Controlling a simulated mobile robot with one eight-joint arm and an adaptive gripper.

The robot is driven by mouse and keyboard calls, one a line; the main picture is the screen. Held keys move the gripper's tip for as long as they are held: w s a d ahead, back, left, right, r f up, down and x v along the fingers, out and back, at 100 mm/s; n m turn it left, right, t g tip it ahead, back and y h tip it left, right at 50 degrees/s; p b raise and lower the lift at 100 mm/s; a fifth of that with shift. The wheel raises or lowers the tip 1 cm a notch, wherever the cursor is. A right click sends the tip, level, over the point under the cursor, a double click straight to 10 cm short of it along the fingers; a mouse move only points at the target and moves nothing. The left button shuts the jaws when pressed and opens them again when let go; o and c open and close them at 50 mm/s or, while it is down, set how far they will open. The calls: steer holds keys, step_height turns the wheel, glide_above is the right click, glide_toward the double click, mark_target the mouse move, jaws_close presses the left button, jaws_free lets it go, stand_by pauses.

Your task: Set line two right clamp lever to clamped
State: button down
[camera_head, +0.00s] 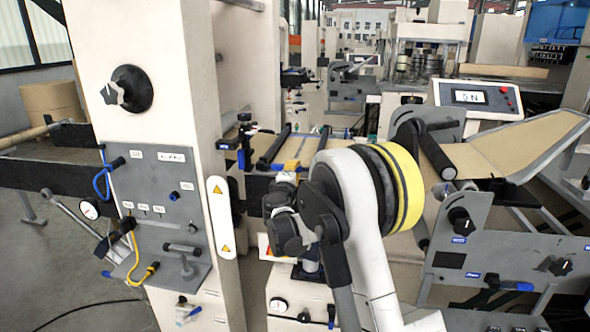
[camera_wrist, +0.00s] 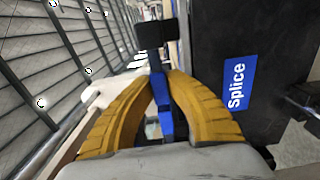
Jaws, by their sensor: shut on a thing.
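A blue lever (camera_wrist: 163,98) with a black block (camera_wrist: 155,35) at its far end stands between the two yellow fingers of my gripper (camera_wrist: 162,76) in the wrist view. The fingertips close on the lever from both sides. The lever's lower end is partly hidden by the fingers. In the head view, my gripper (camera_head: 292,166) is at the splice table beside the tall cream column, with only a little yellow showing past my arm. The lever cannot be made out clearly there, and its clamp setting cannot be told.
A dark plate with a blue "Splice" label (camera_wrist: 237,82) lies close to the right of the lever. The cream column (camera_head: 150,70) with a black rotary knob (camera_head: 127,90) stands left of my arm. A control screen (camera_head: 470,97) and a sloping brown web (camera_head: 520,140) are at right.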

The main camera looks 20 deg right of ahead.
steer(key=c, duration=1.3)
jaws_free()
steer(key=shift+d+f, duration=0.1)
steer(key=shift+c, duration=0.2)
steer(key=v, duration=1.2)
